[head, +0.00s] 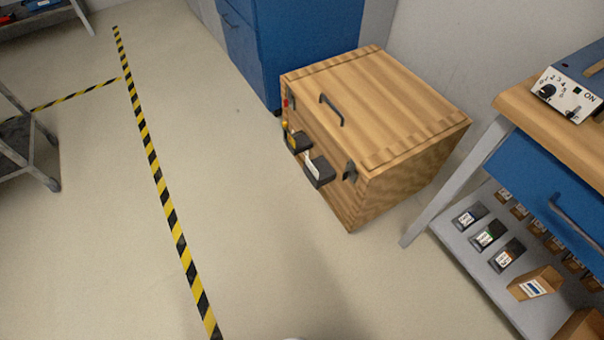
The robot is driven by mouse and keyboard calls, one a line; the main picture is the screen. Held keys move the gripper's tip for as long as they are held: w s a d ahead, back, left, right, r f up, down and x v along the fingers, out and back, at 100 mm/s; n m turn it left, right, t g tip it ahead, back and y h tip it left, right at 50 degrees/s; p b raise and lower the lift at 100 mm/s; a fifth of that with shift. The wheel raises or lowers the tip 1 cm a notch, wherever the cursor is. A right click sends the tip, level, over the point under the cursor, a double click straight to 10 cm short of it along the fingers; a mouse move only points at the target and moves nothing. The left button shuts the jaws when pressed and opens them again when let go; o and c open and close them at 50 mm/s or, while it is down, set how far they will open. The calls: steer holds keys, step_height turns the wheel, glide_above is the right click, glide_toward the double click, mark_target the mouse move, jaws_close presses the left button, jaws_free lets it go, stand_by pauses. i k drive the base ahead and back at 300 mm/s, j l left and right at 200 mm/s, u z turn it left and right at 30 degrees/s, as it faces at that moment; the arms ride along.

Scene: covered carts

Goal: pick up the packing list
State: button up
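I cannot pick out a packing list with certainty. A wooden crate (405,110) with a dark handle (332,108) on its lid stands on the floor, right of centre. On its left-facing side sit two dark holders. The nearer holder (321,177) has a white, paper-like piece (312,166) at it, too small to read. The farther holder (299,143) shows a bit of yellow. Small red and yellow items show at the crate's far edge. My gripper is not in view.
A blue cabinet (300,40) stands behind the crate. A workbench (522,105) with a control box (568,95) and a lower shelf of small bins (537,283) is at right. A grey cart (25,140) is at left. Floor around the striped tape (160,182) is clear.

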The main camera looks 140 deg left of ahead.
mark_target(315, 171)
steer(key=u, duration=4.65)
steer(key=i+j+z, duration=0.3)
steer(key=i+j, duration=0.3)
steer(key=j, duration=0.1)
